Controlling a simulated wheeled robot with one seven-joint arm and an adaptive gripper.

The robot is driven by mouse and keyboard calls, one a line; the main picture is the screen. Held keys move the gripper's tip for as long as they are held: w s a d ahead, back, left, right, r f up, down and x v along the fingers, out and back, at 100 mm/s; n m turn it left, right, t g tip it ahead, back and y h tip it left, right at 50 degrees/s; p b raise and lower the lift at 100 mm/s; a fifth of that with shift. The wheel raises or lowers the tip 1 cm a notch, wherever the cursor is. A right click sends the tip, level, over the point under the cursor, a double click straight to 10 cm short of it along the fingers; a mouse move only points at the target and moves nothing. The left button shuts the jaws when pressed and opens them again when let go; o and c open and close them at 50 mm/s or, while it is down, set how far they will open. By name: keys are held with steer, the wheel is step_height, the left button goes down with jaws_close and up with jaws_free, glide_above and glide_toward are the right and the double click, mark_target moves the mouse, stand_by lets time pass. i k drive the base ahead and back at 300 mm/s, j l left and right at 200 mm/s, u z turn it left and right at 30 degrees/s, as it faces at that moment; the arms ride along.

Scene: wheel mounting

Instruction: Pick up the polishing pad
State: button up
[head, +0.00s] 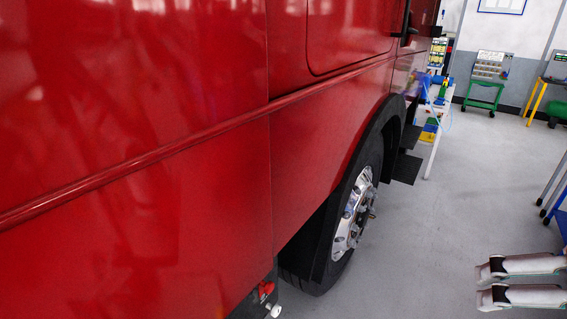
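The polishing pad is not visible in the head view. My gripper (484,286) reaches in from the lower right edge, with its two pale fingers pointing left. The fingers lie side by side with a gap between them, and I see nothing held there. The gripper looks open. It is over the grey floor, well to the right of the red vehicle (180,190).
The red vehicle fills the left and middle, with its chrome-rimmed wheel (353,212) near the centre. A white workbench (438,135) with coloured items stands beyond it. A green-framed cart (484,94) and a yellow-legged table (537,100) stand farther back. Grey floor (430,230) lies open between.

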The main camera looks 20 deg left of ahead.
mark_target(438, 104)
steer(key=u, duration=1.05)
steer(key=z, duration=1.65)
steer(key=i, duration=7.15)
steer(key=l, duration=0.15)
